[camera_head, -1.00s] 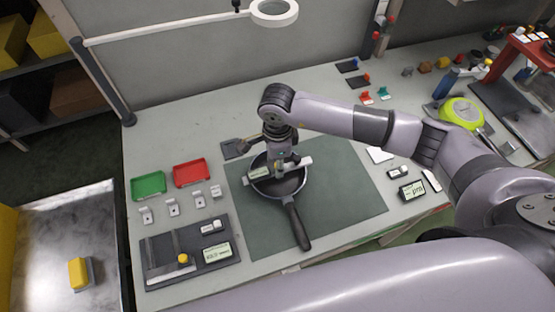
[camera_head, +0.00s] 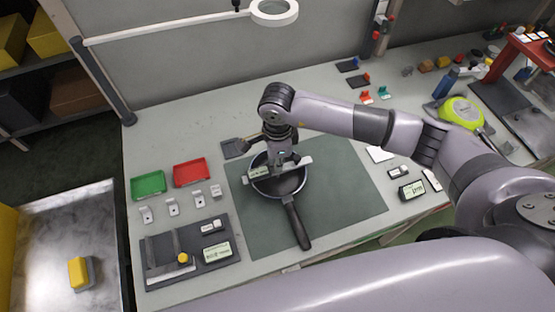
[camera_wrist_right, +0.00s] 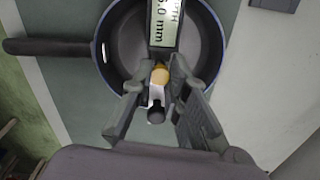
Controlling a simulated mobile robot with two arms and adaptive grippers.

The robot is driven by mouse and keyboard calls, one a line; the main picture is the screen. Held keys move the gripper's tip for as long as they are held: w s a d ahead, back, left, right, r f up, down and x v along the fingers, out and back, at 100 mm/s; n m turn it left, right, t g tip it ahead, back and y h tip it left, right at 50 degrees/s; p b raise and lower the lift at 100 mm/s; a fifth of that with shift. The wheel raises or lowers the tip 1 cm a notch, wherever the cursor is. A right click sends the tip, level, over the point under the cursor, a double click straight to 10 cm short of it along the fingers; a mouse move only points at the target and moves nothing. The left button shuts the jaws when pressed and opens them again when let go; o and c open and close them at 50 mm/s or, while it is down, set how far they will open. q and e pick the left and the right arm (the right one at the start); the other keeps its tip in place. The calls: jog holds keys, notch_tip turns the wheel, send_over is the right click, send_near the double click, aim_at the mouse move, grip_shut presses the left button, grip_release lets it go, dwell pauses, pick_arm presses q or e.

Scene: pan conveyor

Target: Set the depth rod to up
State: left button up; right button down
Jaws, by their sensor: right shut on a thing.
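A depth gauge (camera_head: 258,173) with a pale bar lies across the dark frying pan (camera_head: 279,187), whose handle points toward the front. In the right wrist view the gauge's display (camera_wrist_right: 164,30) shows "6.0 mm", with the start of the reading possibly cut off by the frame. Below it are a round yellow knob (camera_wrist_right: 160,75) and a dark rod end (camera_wrist_right: 155,114). My right gripper (camera_head: 283,160) is over the pan, and in the wrist view its fingers (camera_wrist_right: 157,90) are closed around the depth rod near the knob. The exact contact is partly hidden. My left gripper is not in view.
The pan stands on a green mat (camera_head: 340,190). At left are a green tray (camera_head: 148,185), a red tray (camera_head: 192,173), several small blocks and a dark board (camera_head: 160,250) with a gauge. A small display (camera_head: 412,190) lies at right. The mat's right part is clear.

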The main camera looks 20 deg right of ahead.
notch_tip(320, 180, up, 4)
jog(key=shift+r+p, duration=0.1)
jog(key=shift+p, duration=0.4)
jog(key=c, duration=1.5)
grip_release()
jog(key=shift+c, duration=0.2)
notch_tip(320, 180, up, 12)
